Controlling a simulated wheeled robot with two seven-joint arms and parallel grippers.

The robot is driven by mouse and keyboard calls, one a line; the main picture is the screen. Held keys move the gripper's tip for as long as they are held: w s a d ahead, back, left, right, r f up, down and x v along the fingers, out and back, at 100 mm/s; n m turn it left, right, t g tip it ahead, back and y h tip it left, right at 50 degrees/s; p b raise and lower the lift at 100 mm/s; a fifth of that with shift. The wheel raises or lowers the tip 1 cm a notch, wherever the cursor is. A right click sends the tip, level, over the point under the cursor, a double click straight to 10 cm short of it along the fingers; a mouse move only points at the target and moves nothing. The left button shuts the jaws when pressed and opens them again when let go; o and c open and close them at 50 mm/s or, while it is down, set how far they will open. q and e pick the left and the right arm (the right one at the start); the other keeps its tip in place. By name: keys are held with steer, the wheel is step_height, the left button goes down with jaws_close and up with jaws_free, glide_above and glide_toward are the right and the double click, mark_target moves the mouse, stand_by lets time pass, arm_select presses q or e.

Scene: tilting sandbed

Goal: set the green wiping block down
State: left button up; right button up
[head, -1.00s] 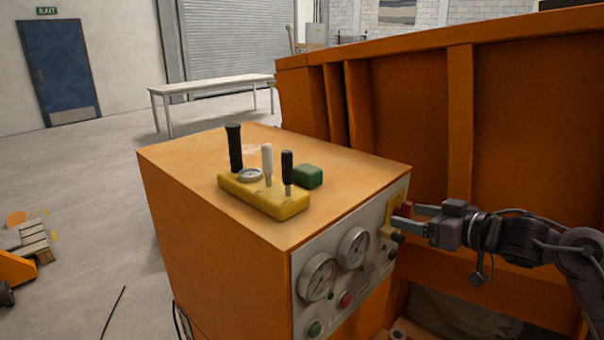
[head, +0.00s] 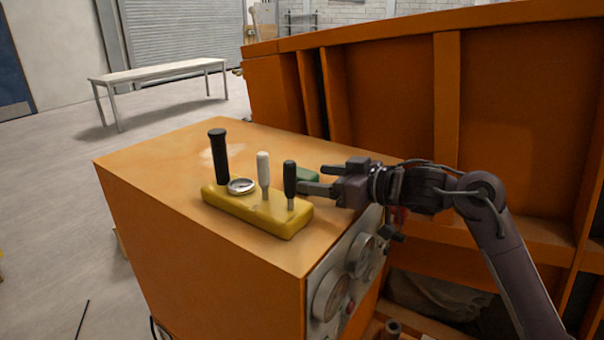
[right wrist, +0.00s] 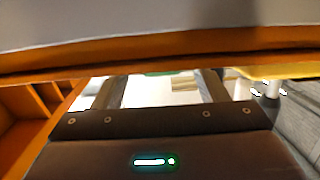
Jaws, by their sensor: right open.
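The green wiping block (head: 308,174) is on the orange cabinet's top (head: 150,165), just behind the yellow lever base (head: 255,210). My right gripper (head: 313,180) is at the block and hides part of it. In the right wrist view the two fingers of my right gripper (right wrist: 160,82) stand wide apart. A thin strip of the green block (right wrist: 160,73) shows between them near the tips. I cannot tell whether either finger touches it. My left gripper is not in view.
A black lever (head: 289,180) on the yellow base stands very close to my right fingers. A white lever (head: 263,172) and a taller black one (head: 219,157) stand farther left. The tall orange wall (head: 390,95) rises behind. The cabinet top's left part is clear.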

mark_target(315, 176)
steer(key=x, duration=0.2)
steer(key=shift+w+a+p, duration=0.1)
steer(key=shift+a+p, duration=0.25)
steer(key=shift+a, duration=0.05)
steer(key=shift+w+a+f, duration=0.1)
steer(key=shift+w+a, duration=0.1)
steer(key=shift+a, duration=0.05)
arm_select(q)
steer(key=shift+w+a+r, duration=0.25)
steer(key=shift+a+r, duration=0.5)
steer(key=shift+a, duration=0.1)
arm_select(e)
steer(key=shift+d, duration=0.1)
steer(key=shift+c, duration=0.5)
steer(key=c, duration=1)
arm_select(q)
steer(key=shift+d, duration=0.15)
arm_select(e)
steer(key=shift+c, duration=0.2)
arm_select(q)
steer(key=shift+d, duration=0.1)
